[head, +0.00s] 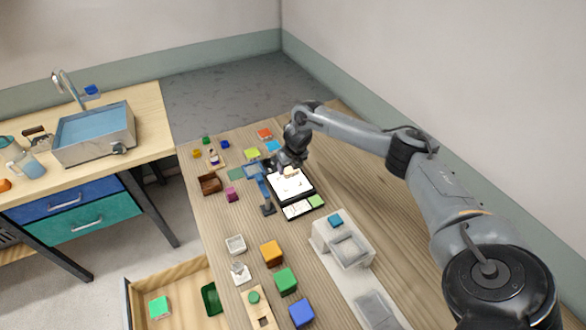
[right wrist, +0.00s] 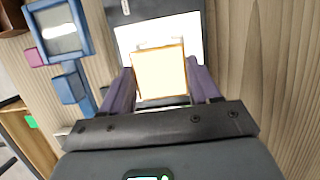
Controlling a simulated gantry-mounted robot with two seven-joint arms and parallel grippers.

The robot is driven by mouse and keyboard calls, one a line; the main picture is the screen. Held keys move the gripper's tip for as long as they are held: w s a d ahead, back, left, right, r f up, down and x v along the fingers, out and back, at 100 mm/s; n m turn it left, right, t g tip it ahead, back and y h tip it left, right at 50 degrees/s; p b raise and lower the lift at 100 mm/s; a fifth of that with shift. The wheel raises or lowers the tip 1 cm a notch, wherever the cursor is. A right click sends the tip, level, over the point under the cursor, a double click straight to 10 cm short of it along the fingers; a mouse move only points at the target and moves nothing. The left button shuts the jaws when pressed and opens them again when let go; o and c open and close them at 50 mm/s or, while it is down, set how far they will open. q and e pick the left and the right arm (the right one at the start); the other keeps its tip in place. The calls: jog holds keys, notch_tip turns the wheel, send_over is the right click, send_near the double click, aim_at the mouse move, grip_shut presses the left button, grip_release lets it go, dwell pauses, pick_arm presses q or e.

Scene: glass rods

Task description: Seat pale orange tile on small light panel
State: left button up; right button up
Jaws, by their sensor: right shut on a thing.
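The pale orange tile (right wrist: 160,72) is between the two fingers of my right gripper (right wrist: 162,88), which is shut on it. In the head view my right gripper (head: 291,169) is over the far part of a bright white panel (head: 291,187) in a black frame. The wrist view shows the lit panel (right wrist: 190,30) behind the tile; whether they touch I cannot tell. A smaller white panel (head: 296,209) lies at the near end of the black frame, beside a green tile (head: 316,201). My left gripper is not in view.
A blue stand with a framed window (right wrist: 60,32) stands close to the left of the panel. A grey-white container (head: 342,243) and several coloured blocks, such as an orange one (head: 271,252), are nearer. Bare wood lies right of the panel.

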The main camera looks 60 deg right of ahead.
aim_at(290, 183)
jog(key=shift+f+b, duration=1.2)
jog(key=shift+f, duration=0.3)
jog(key=shift+f+b, duration=0.65)
jog(key=shift+f, duration=0.5)
jog(key=o, duration=1.2)
jog(key=shift+o, duration=0.2)
